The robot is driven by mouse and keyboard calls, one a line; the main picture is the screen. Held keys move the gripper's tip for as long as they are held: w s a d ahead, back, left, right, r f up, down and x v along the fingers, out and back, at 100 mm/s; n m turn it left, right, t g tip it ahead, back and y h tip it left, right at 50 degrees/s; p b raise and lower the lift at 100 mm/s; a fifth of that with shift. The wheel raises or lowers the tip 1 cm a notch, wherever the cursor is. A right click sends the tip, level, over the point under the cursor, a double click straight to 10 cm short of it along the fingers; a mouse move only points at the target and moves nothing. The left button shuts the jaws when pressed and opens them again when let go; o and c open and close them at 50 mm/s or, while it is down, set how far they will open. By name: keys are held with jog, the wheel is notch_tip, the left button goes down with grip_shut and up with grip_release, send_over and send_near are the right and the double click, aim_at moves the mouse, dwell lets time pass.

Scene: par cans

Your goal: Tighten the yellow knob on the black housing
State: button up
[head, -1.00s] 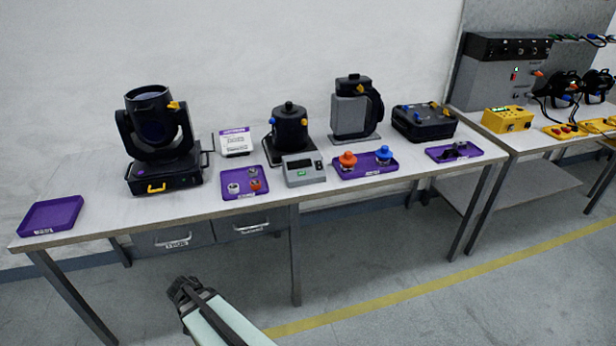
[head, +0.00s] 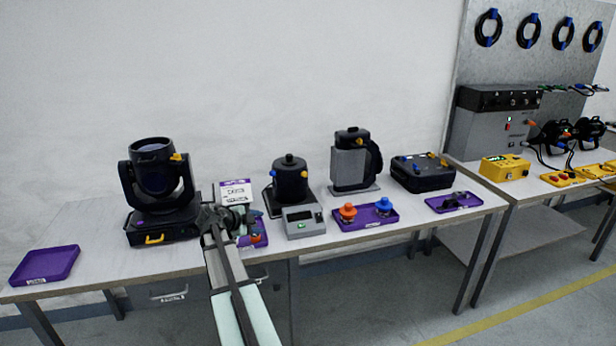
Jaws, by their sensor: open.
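A black cylindrical housing (head: 290,181) stands upright on a black base near the middle of the table. A small yellow knob (head: 304,174) sits on its right side. How tight the knob is cannot be seen. A black moving-head lamp (head: 154,170) at the left also carries a yellow knob (head: 177,157) at its upper right. My gripper (head: 222,212) is open and empty, above the table's front edge. It appears left of the cylindrical housing and right of the lamp's base, apart from both knobs.
A purple tray (head: 262,243) is partly hidden behind my gripper. A white sign (head: 236,191), a grey-and-black unit (head: 351,165) and a black case (head: 419,173) stand around. An empty purple tray (head: 46,264) lies far left.

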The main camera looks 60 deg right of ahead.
aim_at(303, 175)
jog(key=w+d+r+m+g+h, duration=0.15)
jog(key=d+r+m, duration=0.3)
jog(key=d, duration=0.45)
jog(key=d+r+m+g+h, duration=0.15)
jog(key=d+r+m, duration=0.3)
jog(key=d, duration=0.45)
jog(key=shift+y, duration=0.3)
jog(key=x, duration=1.3)
jog(key=shift+s+d, duration=0.2)
jog(key=shift+d, duration=0.1)
jog(key=shift+c, duration=0.3)
grip_shut()
